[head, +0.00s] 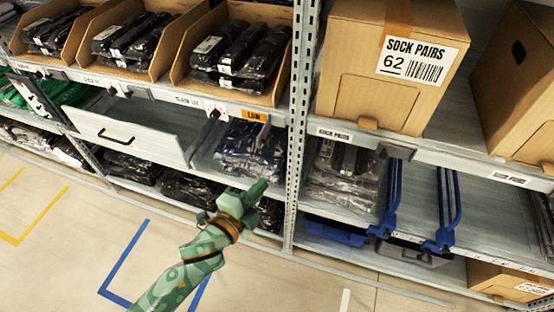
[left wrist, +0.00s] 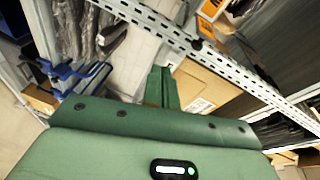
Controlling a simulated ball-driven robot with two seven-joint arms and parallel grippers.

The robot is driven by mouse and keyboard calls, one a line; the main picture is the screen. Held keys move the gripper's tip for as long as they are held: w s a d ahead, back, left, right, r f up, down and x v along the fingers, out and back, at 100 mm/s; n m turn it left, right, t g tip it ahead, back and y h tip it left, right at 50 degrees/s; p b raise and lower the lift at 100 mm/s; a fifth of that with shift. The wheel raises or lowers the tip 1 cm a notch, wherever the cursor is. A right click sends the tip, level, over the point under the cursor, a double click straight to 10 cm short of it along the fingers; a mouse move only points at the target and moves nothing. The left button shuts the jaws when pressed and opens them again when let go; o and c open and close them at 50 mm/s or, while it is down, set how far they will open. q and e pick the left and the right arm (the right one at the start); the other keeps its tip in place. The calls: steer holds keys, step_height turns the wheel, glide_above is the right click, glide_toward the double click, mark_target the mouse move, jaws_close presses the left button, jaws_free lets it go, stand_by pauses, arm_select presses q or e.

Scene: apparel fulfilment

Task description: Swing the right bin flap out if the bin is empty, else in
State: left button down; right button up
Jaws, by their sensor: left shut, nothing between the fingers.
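The right cardboard bin (head: 181,72) on the upper left shelf holds several black bagged packs (head: 240,52), so it is not empty. Below it, an orange flap marked LOW (head: 255,115) is at the shelf edge; how far it is swung cannot be told. An orange piece, seemingly the same flap, shows at the top of the left wrist view (left wrist: 212,8). My green left gripper (head: 260,187) is below and apart from the flap, in front of the lower shelf. Its fingers (left wrist: 160,85) are shut and empty. My right gripper is not in view.
A grey drawer front (head: 130,133) with a black handle is left of an open compartment of navy packs (head: 250,152). A perforated upright (head: 297,120) stands right of my gripper. Blue arms (head: 447,210) stick out at the lower right. The floor in front is clear.

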arm_select(q)
steer(key=r+m, duration=0.1)
steer(key=d+r+m, duration=0.1)
steer(key=s+r+m+h, duration=0.1)
steer(key=r, duration=0.1)
steer(key=shift+d+t, duration=0.2)
steer(key=shift+t, duration=0.1)
steer(key=shift+r, duration=0.1)
steer(key=w+d+b, duration=0.1)
steer(key=w, duration=0.8)
steer(key=shift+w+d+b, duration=0.2)
steer(key=shift+d+b, duration=0.05)
steer(key=shift+b, duration=0.05)
